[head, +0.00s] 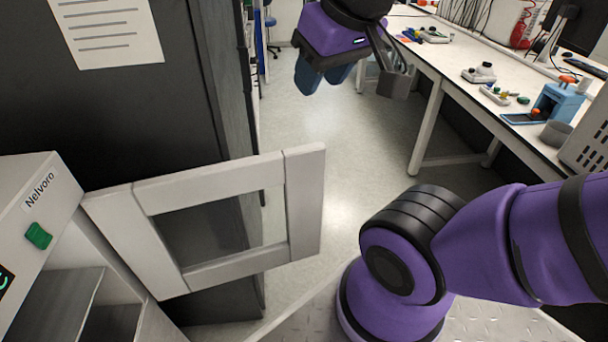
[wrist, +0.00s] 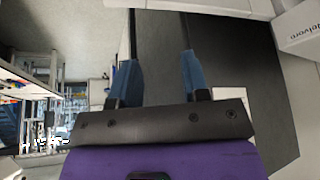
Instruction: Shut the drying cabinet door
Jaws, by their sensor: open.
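The drying cabinet (head: 45,205), white with a "Nelvoro" label and a green switch, stands at the lower left of the head view. Its door (head: 303,205), a white frame around a dark window, stands wide open and reaches right across the floor. The interior with grey shelves shows. My gripper (head: 322,80) is at the top of the head view, beyond the door and apart from it, with blue fingers spread and empty. In the wrist view the fingers (wrist: 157,75) are apart, and part of the labelled cabinet (wrist: 300,30) shows at the upper right.
A tall dark cabinet (head: 130,110) with a paper sheet (head: 105,30) stands behind the door. A white workbench (head: 450,75) with small tools and devices runs along the right. The floor (head: 330,130) between them is clear.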

